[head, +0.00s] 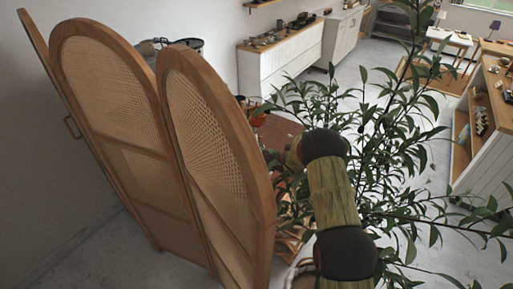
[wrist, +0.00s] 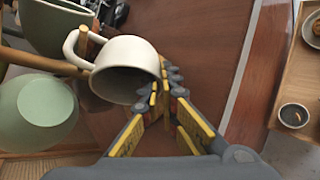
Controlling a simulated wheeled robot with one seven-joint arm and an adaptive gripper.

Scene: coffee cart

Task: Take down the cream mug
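The cream mug (wrist: 125,62) is in the upper middle of the wrist view, tilted with its mouth toward the camera. Its handle (wrist: 74,48) loops around the end of a wooden peg (wrist: 97,37). My gripper (wrist: 164,88) is at the right side of the mug's rim. Its fingertips are close together, with the rim wall seemingly pinched between them, one finger at the mouth and one outside. In the head view the gripper and mug are hidden behind the folding screen and the leaves.
A green mug (wrist: 45,100) and a grey-green mug (wrist: 45,28) are close left of the cream mug. A wooden tray (wrist: 283,75) holding a dark-filled cup (wrist: 294,115) lies right. The rattan screen (head: 215,150) and a leafy plant (head: 385,110) crowd my arm.

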